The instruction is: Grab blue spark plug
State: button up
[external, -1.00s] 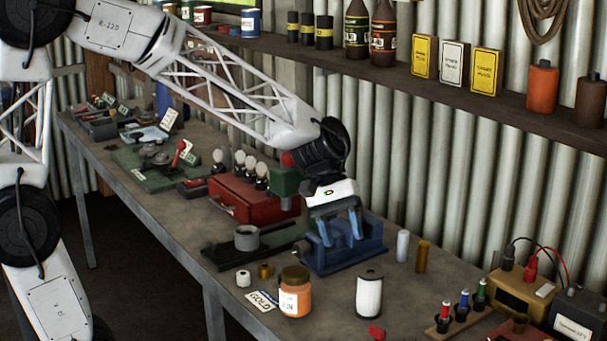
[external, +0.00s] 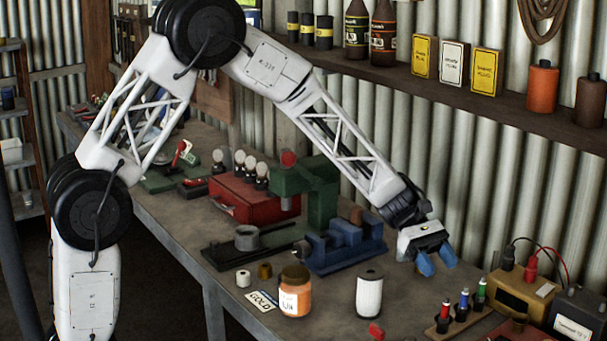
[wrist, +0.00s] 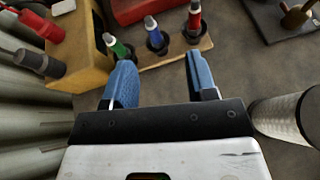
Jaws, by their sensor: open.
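The blue spark plug (external: 463,302) stands upright in a wooden rack (external: 457,322) between a red spark plug (external: 444,313) and a green spark plug (external: 481,290). In the wrist view, the blue spark plug (wrist: 154,34) shows just beyond the gap between my fingers, with green to its left and red to its right. My gripper (external: 437,262) is open and empty, above the bench and up and left of the rack in the external view. Its blue fingers also show in the wrist view (wrist: 158,72), apart from the plugs.
A yellow box (external: 518,292) with red and black plugs and a dark battery (external: 578,318) stand right of the rack. A white filter (external: 369,296), an orange jar (external: 295,290) and a blue vise (external: 345,245) stand to the left. A shelf (external: 480,97) runs above.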

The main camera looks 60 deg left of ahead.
aim_at(462, 297)
jog(key=shift+w+d+f, duration=0.25)
jog(key=shift+w+f, duration=0.2)
jog(key=shift+w, duration=0.15)
jog(key=shift+d, duration=0.1)
jog(key=shift+x, duration=1.2)
jog(key=shift+s, duration=0.1)
jog(key=shift+x, duration=2.6)
jog(key=shift+f, duration=0.15)
jog(key=shift+c, duration=0.4)
grip_shut()
